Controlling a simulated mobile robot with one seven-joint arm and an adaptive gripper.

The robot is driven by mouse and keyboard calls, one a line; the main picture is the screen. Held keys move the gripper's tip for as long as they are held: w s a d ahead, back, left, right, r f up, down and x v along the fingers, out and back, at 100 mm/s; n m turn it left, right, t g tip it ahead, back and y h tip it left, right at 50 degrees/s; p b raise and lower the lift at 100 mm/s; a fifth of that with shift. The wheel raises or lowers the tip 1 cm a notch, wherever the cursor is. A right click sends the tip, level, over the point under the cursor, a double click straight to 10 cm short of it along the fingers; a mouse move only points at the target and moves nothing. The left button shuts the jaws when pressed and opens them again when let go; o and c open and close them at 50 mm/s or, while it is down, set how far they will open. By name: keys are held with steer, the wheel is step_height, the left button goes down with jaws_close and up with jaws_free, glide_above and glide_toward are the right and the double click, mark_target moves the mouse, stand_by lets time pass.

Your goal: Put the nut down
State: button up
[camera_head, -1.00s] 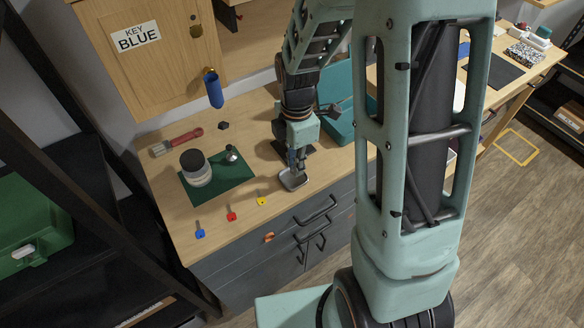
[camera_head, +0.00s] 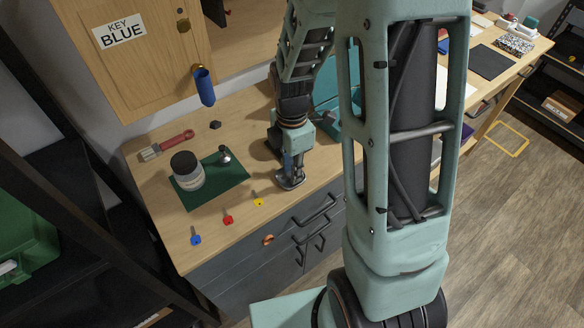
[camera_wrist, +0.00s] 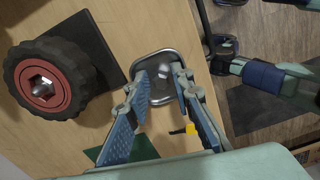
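A small metal dish (camera_head: 290,181) lies near the front edge of the wooden worktop. In the wrist view the dish (camera_wrist: 163,54) sits under my fingertips. My gripper (camera_wrist: 161,76) points down over it with its fingers apart, and the tips reach into the dish area. In the head view my gripper (camera_head: 289,172) stands at the dish. A small bright patch shows on the dish floor between the fingertips; I cannot tell whether it is the nut or a reflection. I see no nut clearly between the fingers.
A black-tyred wheel with a red hub (camera_wrist: 43,88) lies beside the dish by a dark pad (camera_wrist: 98,46). A jar (camera_head: 187,171) stands on a green mat (camera_head: 226,184). Blue (camera_head: 196,240), red (camera_head: 228,220) and yellow (camera_head: 258,202) keys lie along the front. A teal box (camera_head: 326,112) stands behind.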

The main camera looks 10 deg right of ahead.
step_height(320, 180, up, 12)
steer(key=shift+r+p, duration=0.2)
steer(key=shift+p, duration=0.25)
steer(key=shift+d, duration=0.1)
stand_by(0.4)
